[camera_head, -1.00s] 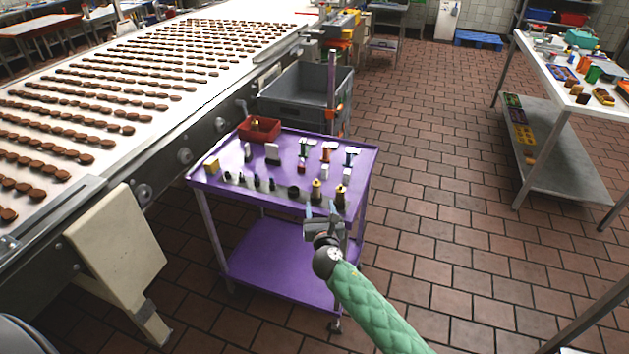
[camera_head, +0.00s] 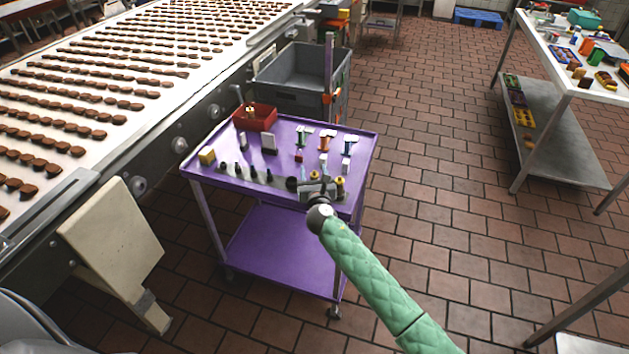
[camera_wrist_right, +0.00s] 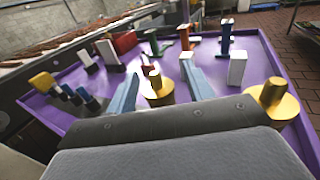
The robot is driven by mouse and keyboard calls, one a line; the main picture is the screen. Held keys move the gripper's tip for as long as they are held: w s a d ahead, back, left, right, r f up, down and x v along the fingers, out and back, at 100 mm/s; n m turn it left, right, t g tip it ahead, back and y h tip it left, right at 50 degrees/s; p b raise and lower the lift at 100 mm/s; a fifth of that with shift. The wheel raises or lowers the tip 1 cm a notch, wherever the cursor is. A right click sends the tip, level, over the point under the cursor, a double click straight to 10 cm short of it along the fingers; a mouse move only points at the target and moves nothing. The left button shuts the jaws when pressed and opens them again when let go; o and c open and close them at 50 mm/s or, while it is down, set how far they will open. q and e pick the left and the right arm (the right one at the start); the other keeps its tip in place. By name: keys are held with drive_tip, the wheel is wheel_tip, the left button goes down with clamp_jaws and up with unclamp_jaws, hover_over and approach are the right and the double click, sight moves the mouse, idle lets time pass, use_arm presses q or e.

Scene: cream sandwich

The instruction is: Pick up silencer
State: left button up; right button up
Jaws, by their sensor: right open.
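My right gripper (camera_head: 317,177) is open at the front edge of the purple cart top. In the right wrist view its blue fingers (camera_wrist_right: 158,80) stand on both sides of a brass stepped cylinder (camera_wrist_right: 158,95), likely the silencer, with clear gaps to each finger. The cylinder stands upright, and its lower front is partly hidden by the gripper body. A second brass cylinder (camera_wrist_right: 273,103) stands to the right, outside the fingers; it also shows in the head view (camera_head: 340,184). My left gripper is not in view.
The purple cart (camera_head: 225,172) also holds black fittings, white blocks, a yellow block (camera_head: 206,155), a red bin (camera_head: 254,117) and green, orange and blue parts. A grey crate (camera_head: 290,90) stands behind it. The conveyor (camera_head: 120,90) is left; tiled floor is open right.

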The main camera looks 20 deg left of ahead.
drive_tip(key=shift+w+r, duration=0.1)
drive_tip(key=c, duration=1.1)
drive_tip(key=shift+o, duration=0.2)
